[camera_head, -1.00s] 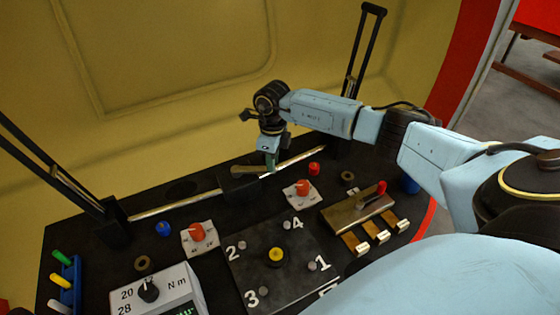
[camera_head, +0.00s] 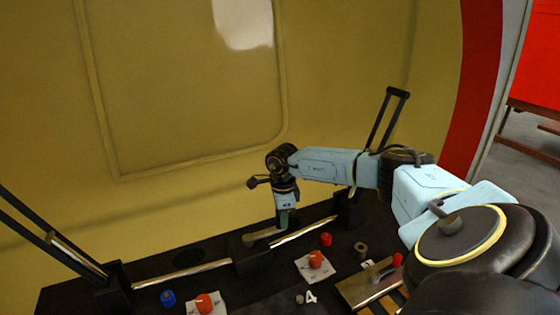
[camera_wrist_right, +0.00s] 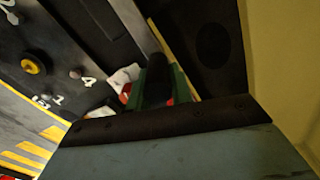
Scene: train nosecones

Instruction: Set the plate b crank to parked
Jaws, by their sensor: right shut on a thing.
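My right gripper (camera_head: 283,222) points down at the dark block (camera_head: 249,252) in the middle of the metal rail. A short greyish-brown arm (camera_head: 262,236), which I take to be the plate b crank, runs from the block to the fingertips. No plate label is readable there, and I cannot read the crank's setting. My left gripper is out of view.
Black levers stand at the left (camera_head: 50,240) and right (camera_head: 388,115) rail ends. Red knobs (camera_head: 204,303) (camera_head: 315,259) on white plates, a blue cap (camera_head: 167,298), a red cap (camera_head: 326,239) and a brass plate (camera_head: 368,285) lie nearer. The yellow wall (camera_head: 190,90) is close behind.

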